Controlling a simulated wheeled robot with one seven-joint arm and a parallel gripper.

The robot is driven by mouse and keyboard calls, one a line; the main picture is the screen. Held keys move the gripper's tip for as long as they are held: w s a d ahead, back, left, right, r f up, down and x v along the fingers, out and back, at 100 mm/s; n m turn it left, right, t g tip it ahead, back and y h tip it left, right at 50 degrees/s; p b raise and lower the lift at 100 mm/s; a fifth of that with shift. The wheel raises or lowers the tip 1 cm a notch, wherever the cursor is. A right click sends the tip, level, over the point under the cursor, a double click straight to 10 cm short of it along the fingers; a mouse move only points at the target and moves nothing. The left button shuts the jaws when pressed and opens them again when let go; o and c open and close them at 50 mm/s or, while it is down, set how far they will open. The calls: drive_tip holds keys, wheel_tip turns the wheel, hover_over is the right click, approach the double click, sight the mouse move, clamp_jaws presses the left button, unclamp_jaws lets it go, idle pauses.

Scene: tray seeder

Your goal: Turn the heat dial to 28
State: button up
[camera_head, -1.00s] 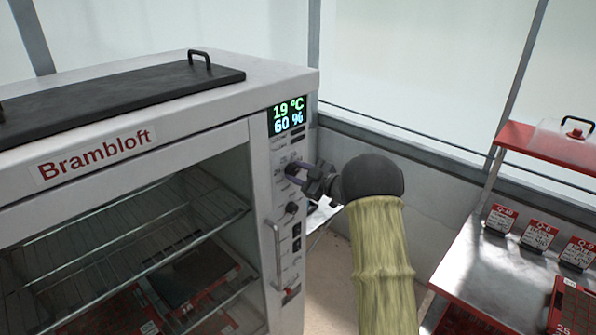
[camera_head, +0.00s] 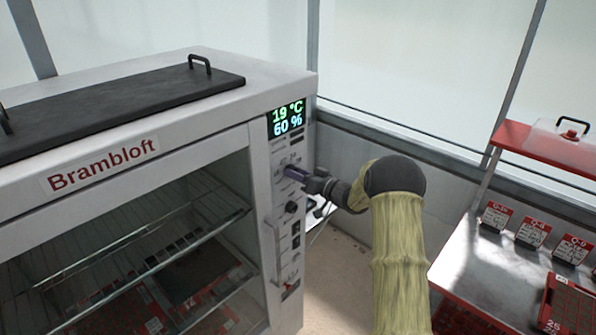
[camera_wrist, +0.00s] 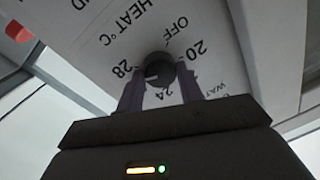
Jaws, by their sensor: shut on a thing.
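The heat dial (camera_wrist: 157,68) is a small round black knob on the white panel in the wrist view. Around it are the printed marks OFF, 20, 24 and 28, with HEAT °C beside them. My gripper (camera_wrist: 160,78) is shut on the dial, one purple finger at each side. A pale mark shows on the dial, but I cannot tell surely which number it points at. The display (camera_head: 287,118) above reads 19 °C and 60 %.
The Brambloft cabinet (camera_head: 215,95) has wire shelves behind its front. A metal bench (camera_head: 470,245) with seed packets stands at the right, with open floor between.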

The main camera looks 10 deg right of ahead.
drive_tip(key=shift+f+m+p, duration=0.25)
drive_tip(key=shift+m+p, duration=0.1)
drive_tip(key=shift+m, duration=0.95)
drive_tip(key=o, duration=1)
drive_tip(key=shift+r, duration=0.1)
drive_tip(key=b+v, duration=0.6)
drive_tip(key=v, duration=1.1)
drive_tip(key=shift+s+d, duration=0.1)
drive_tip(key=shift+s, duration=0.1)
